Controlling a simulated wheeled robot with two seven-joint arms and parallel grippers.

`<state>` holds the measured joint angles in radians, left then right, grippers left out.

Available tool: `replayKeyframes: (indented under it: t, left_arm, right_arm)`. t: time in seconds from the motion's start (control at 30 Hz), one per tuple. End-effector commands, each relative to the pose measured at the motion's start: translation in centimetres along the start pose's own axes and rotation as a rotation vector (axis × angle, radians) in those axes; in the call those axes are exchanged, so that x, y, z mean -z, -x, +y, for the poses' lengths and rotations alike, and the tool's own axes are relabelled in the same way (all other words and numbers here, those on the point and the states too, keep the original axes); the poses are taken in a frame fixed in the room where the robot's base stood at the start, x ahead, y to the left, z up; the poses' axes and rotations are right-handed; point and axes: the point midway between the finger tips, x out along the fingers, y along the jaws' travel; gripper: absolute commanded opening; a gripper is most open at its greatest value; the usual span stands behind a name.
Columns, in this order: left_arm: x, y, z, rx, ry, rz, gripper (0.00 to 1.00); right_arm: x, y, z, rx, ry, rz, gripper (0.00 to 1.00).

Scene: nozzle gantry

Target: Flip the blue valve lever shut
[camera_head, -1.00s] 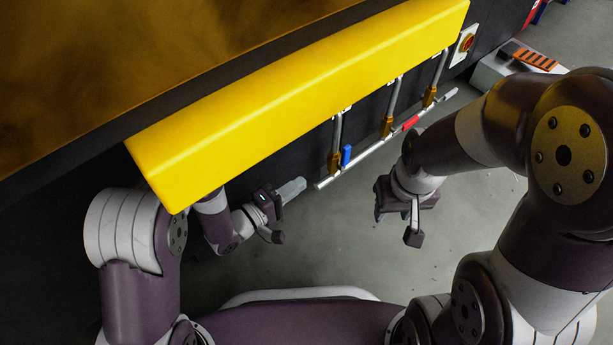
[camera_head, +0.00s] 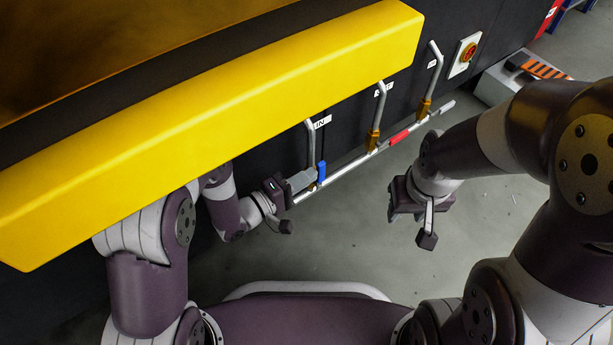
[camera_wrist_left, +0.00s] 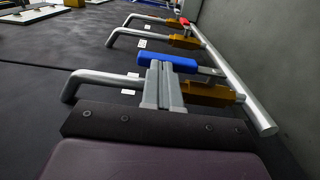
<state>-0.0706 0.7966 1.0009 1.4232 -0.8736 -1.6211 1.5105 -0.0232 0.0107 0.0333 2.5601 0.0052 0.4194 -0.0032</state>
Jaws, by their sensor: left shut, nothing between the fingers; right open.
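The blue valve lever (camera_head: 321,171) stands at the leftmost brass valve, near the lower left end of the silver pipe (camera_head: 345,169). In the left wrist view the blue lever (camera_wrist_left: 166,62) lies crosswise just beyond my fingertips, with the brass valve body (camera_wrist_left: 208,95) to their right. My left gripper (camera_head: 307,177) is shut and empty, its tips right beside the lever; whether they touch it I cannot tell. It partly hides the brass valve in the head view. My right gripper (camera_head: 427,222) hangs open over the floor, apart from the pipe.
A red lever (camera_head: 400,136) lies along the pipe at another brass valve (camera_head: 373,140). A third brass valve (camera_head: 424,108) is further right. A yellow beam (camera_head: 220,120) overhangs the dark panel. The floor in front is clear.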

Motion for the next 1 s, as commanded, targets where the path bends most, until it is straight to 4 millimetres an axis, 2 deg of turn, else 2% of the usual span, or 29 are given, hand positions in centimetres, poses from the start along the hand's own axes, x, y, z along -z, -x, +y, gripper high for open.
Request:
replayKeyframes:
  t: [0.17,0.27,0.5,0.7,0.9,1.0]
  left_arm:
    - [0.0,-0.2,0.5,0.018,-0.001,0.000,0.00]
    - [0.0,-0.5,0.9,0.053,-0.001,0.000,0.00]
    - [-0.1,-1.8,2.0,0.214,-0.002,-0.002,0.00]
    - [-0.1,-3.3,2.1,0.388,-0.002,-0.002,0.00]
    - [0.0,-4.8,1.6,0.549,-0.002,-0.001,0.00]
    - [-0.1,-5.3,1.2,0.543,0.000,0.000,0.00]
  right_arm:
    - [0.1,0.9,0.0,0.000,0.000,0.000,0.43]
    - [0.2,2.1,0.0,0.000,0.000,0.000,0.43]
    - [0.8,6.6,0.0,0.000,0.000,0.000,0.43]
    - [1.2,10.0,0.0,0.000,0.000,0.000,0.43]
    - [1.4,11.7,0.0,0.000,0.000,0.000,0.43]
    - [1.4,11.9,0.0,0.000,0.000,0.000,0.43]
